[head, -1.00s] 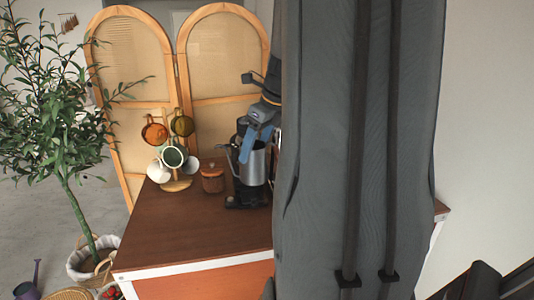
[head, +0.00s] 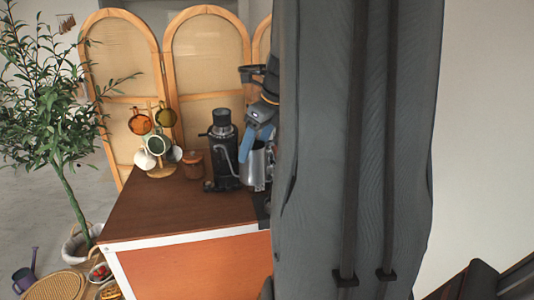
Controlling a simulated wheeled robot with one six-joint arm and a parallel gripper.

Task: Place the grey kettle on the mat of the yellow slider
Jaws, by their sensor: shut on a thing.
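The grey kettle (head: 256,170) is a metal jug with a thin curved spout on its left side. My gripper (head: 260,138) is shut on it near its top, at the blue fingers. The kettle is upright beside a black machine, and part of it is hidden behind my large grey body column. I cannot tell whether its bottom touches the cart top. No yellow slider or its mat can be made out. The right part of the cart is hidden by my column.
The black machine (head: 222,155) stands just left of the kettle on the brown cart top (head: 165,215). A mug tree (head: 158,170) with several mugs and a brown jar (head: 193,165) stand further left. A dark flat item (head: 262,207) shows at my column's edge. The cart's front left top is clear.

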